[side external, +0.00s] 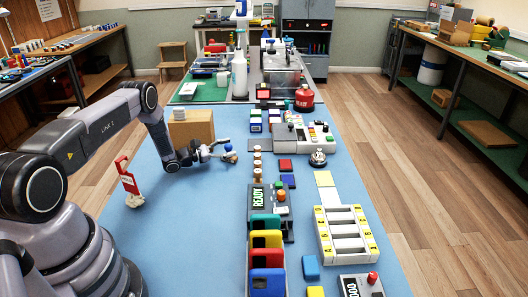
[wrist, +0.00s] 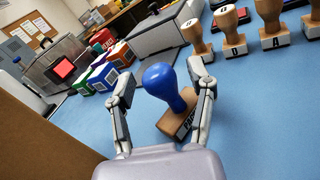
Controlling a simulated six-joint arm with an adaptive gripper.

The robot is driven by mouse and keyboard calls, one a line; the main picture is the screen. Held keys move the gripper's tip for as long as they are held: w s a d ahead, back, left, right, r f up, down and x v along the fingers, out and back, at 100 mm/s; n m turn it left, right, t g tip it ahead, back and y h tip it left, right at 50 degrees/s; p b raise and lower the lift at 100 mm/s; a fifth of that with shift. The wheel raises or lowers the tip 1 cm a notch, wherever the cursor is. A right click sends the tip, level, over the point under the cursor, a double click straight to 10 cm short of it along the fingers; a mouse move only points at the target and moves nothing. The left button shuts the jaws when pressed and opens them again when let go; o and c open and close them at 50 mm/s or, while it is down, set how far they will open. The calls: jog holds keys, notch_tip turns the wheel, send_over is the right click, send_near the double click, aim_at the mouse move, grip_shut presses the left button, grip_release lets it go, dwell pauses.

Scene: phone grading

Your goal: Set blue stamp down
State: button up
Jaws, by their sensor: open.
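The blue stamp has a round blue knob (wrist: 160,80) and a wooden base (wrist: 178,122) with dark lettering on its side. In the wrist view it stands upright on the blue table between my gripper's fingers (wrist: 166,95). The fingers are spread to either side, and a gap shows on the left; whether the right finger touches the base I cannot tell. In the side view the blue knob (side external: 228,147) shows just at the end of my open gripper (side external: 218,152), low over the table. The stamp's base is hard to make out there.
A row of wooden-handled stamps (wrist: 233,30) stands beyond and to the right. A cardboard box (side external: 192,127) is close behind my gripper. A red sign (side external: 127,176) stands near my arm. Coloured boxes (wrist: 105,75) stand farther back. The blue table (side external: 190,230) is clear in front.

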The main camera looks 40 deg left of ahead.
jog(key=shift+r, duration=0.15)
jog(key=shift+s+a, duration=0.2)
jog(key=shift+s, duration=0.1)
jog(key=v, duration=1)
jog(key=shift+s+a, duration=0.1)
jog(key=shift+s, duration=0.2)
jog(key=shift+s+r, duration=0.1)
jog(key=shift+r, duration=0.1)
jog(key=w+d+r+m+g+h, duration=0.2)
jog(key=d+r+m+g+h, duration=0.6)
jog(key=r, duration=0.7)
jog(key=s+d+r+m+g+y, duration=0.5)
jog(key=d+r+m, duration=0.3)
jog(key=d+r, duration=0.45)
jog(key=s+d+r+m+g+y, duration=0.3)
jog(key=s+d+r+m, duration=0.25)
jog(key=s, duration=0.55)
jog(key=s+r+m+t+y, duration=0.2)
jog(key=s+m+y, duration=0.1)
jog(key=s, duration=0.4)
jog(key=s+a+r+m+t+y, duration=0.1)
jog(key=s+r+m+t+y, duration=0.1)
jog(key=s, duration=0.5)
jog(key=shift+s+m+t+y, duration=0.15)
jog(key=shift+m+t+y, duration=0.35)
jog(key=shift+m+y, duration=0.45)
